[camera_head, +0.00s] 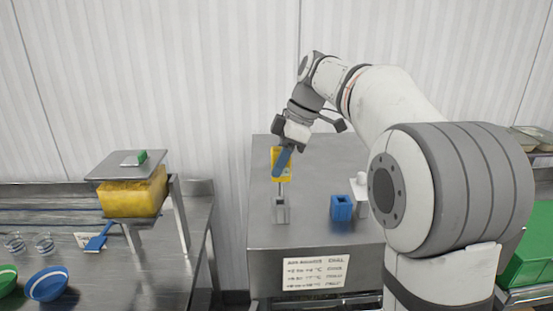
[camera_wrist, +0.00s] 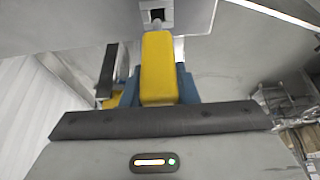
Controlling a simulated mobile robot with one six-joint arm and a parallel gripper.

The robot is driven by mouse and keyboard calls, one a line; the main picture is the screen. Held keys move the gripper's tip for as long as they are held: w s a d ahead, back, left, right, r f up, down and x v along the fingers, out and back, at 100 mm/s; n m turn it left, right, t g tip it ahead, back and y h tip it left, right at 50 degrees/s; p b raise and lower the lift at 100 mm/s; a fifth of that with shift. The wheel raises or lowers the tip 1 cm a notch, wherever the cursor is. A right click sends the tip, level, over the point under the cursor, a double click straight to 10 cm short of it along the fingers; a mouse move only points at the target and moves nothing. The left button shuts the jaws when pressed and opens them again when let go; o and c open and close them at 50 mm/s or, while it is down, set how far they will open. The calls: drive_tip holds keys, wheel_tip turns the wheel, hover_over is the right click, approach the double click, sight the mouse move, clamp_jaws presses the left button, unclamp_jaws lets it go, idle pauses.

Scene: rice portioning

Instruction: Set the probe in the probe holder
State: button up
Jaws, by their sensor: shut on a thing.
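My gripper (camera_head: 283,163) is shut on the yellow probe (camera_head: 275,156) above the steel counter. The probe points down, and its thin metal stem shows below the blue fingers. A small grey metal holder (camera_head: 281,213) stands on the counter directly under the stem. In the head view the stem reaches the holder's top; I cannot tell how far it is inside. In the wrist view the yellow probe handle (camera_wrist: 158,68) lies between the blue fingers, and the grey holder (camera_wrist: 168,18) with its dark opening is just beyond it.
A blue block-shaped holder (camera_head: 341,208) stands to the right on the same counter (camera_head: 310,165), with a small white item behind it. A labelled sheet (camera_head: 315,272) is on the counter's front. At left, a steel table (camera_head: 165,255) carries bowls and a raised stand with a yellow block.

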sight(279, 180)
wheel_tip(279, 180, down, 3)
drive_tip(key=shift+w+a+b, duration=0.15)
drive_tip(key=shift+b, duration=0.8)
drive_tip(key=shift+f+b, duration=0.75)
drive_tip(key=shift+f, duration=0.35)
drive_tip(key=shift+r, duration=0.1)
drive_tip(key=shift+f+b, duration=0.55)
drive_tip(key=shift+f, duration=0.1)
idle(0.6)
drive_tip(key=o, duration=1.6)
drive_tip(key=shift+c, duration=0.2)
drive_tip(key=shift+r, duration=0.1)
